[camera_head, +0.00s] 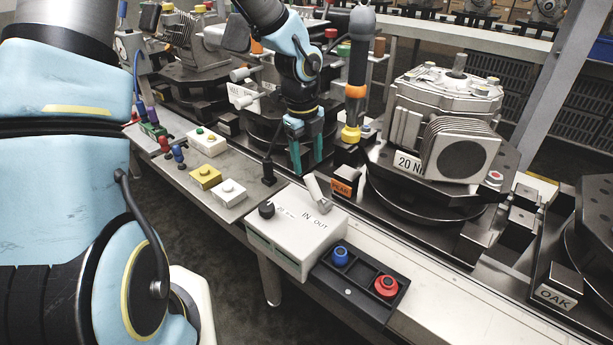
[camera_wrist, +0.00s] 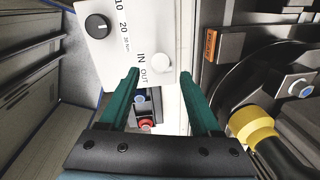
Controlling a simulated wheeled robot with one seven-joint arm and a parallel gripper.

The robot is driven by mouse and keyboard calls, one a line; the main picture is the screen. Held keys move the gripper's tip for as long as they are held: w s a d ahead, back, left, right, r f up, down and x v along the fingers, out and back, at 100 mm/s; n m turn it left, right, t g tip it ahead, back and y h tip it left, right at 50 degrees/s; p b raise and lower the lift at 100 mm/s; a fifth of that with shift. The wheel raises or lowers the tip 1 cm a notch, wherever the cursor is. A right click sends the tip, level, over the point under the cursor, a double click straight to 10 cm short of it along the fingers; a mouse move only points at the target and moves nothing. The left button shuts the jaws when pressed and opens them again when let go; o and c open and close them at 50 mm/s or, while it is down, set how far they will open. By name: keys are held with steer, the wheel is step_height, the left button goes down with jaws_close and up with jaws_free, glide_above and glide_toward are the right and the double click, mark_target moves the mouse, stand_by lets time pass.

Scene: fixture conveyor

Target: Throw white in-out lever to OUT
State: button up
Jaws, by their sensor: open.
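The white in-out lever (camera_head: 315,190) is a short light cylinder at the back edge of a white control box (camera_head: 290,235) marked IN and OUT. In the head view it leans up and to the left, toward the IN side. Its round end (camera_wrist: 162,64) shows in the wrist view beside the lettering. My gripper (camera_head: 308,168) has teal fingers pointing down, open and empty, just behind and above the lever. In the wrist view my gripper (camera_wrist: 159,74) has the lever end between its fingertips in the picture; contact cannot be told.
A black knob (camera_head: 266,209) stands on the same box. A black tray (camera_head: 358,285) holds blue and red buttons. A yellow-collared post (camera_head: 352,130) and a turntable fixture (camera_head: 440,200) stand to the right, close to my gripper.

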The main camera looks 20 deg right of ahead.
mark_target(309, 176)
steer(key=f, duration=0.6)
steer(key=shift+d+f, duration=0.3)
jaws_close()
steer(key=shift+w, duration=0.1)
stand_by(1.0)
